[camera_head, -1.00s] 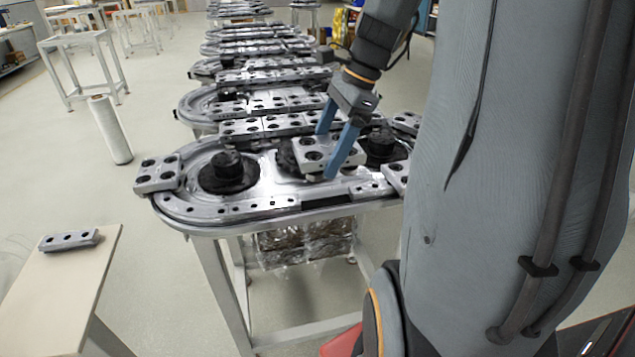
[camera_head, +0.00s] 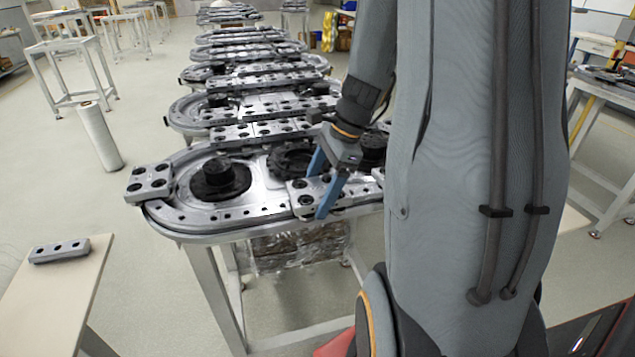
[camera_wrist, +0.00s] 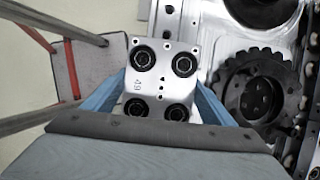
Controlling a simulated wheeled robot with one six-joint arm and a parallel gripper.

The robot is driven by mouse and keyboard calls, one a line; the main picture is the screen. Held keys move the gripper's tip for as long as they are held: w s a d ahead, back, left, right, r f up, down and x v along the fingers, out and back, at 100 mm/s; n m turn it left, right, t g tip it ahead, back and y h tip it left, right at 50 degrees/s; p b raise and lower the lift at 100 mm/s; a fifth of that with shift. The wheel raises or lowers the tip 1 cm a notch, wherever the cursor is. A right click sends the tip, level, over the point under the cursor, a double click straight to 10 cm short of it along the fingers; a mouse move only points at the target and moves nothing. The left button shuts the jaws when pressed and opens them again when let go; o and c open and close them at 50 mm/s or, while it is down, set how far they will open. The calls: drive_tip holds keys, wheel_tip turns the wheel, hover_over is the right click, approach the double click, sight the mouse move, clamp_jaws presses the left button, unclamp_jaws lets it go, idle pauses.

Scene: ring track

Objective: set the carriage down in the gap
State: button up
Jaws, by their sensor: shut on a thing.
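My gripper (camera_head: 327,186) is shut on a carriage, a silver block with black-ringed holes (camera_head: 304,194). The carriage is at the near straight side of the ring track (camera_head: 190,216). In the wrist view the carriage (camera_wrist: 160,78) sits between the blue fingers of my gripper (camera_wrist: 158,100), its face with four holes and a "49" mark toward the camera. The gap itself is hidden behind the carriage and fingers. Whether the carriage touches the rail or hangs just above it I cannot tell.
Another carriage (camera_head: 149,183) sits on the track's left end, and a row of them (camera_head: 265,129) lines the far side. Black toothed wheels (camera_head: 219,178) stand inside the ring. A small table (camera_head: 75,285) at lower left bears a grey block (camera_head: 60,251). More ring tracks stand behind.

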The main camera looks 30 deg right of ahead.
drive_tip(key=shift+f, duration=0.3)
drive_tip(key=o, duration=2)
drive_tip(key=shift+o, duration=0.2)
